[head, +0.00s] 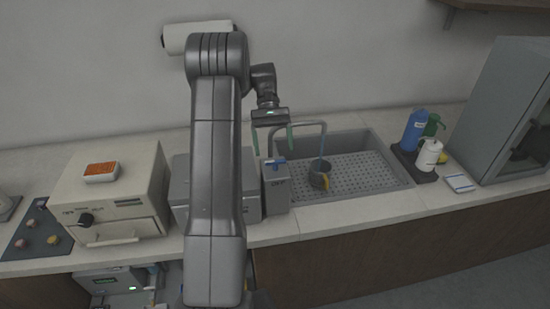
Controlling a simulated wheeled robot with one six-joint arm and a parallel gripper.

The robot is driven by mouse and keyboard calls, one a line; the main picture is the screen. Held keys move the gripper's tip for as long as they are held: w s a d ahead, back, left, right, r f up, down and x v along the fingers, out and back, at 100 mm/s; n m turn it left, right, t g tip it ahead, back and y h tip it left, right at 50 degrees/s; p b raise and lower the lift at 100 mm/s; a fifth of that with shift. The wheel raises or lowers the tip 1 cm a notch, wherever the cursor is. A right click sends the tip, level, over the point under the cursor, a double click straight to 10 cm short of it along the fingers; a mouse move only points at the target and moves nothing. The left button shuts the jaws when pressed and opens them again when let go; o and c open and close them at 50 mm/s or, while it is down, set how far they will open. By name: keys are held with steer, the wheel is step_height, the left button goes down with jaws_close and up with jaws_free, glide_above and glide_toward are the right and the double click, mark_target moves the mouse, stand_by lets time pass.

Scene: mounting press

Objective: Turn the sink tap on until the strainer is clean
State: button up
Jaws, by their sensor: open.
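The sink (385,160) has a perforated floor. A dark cup-like strainer (318,181) with a yellow part stands in it, below the curved grey tap (302,124). A thin bluish vertical streak (322,152), which looks like running water, goes from the spout down to the strainer. A grey box (277,192) at the sink's left edge carries a small blue lever (278,162) and dark lettering that seems to read "OFF". My gripper (273,151) points down above this box, its two green fingers apart and empty. Whether the strainer is clean is too small to tell.
A dark tray (407,158) right of the sink holds a blue bottle (414,131), a green bottle and a white bottle (429,155). A grey cabinet (497,110) stands far right. A beige machine (118,190) stands left. My arm hides part of a grey box.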

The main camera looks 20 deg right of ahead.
mark_target(276, 161)
steer(key=shift+p+v, duration=0.6)
steer(key=shift+v, duration=0.2)
steer(key=shift+w+r, duration=0.3)
steer(key=shift+r, duration=0.05)
steer(key=shift+s+f, duration=0.35)
steer(key=shift+f, duration=0.1)
steer(key=x, duration=0.6)
steer(key=shift+s+a+f, duration=0.1)
steer(key=shift+s, duration=0.15)
steer(key=shift+w, duration=0.1)
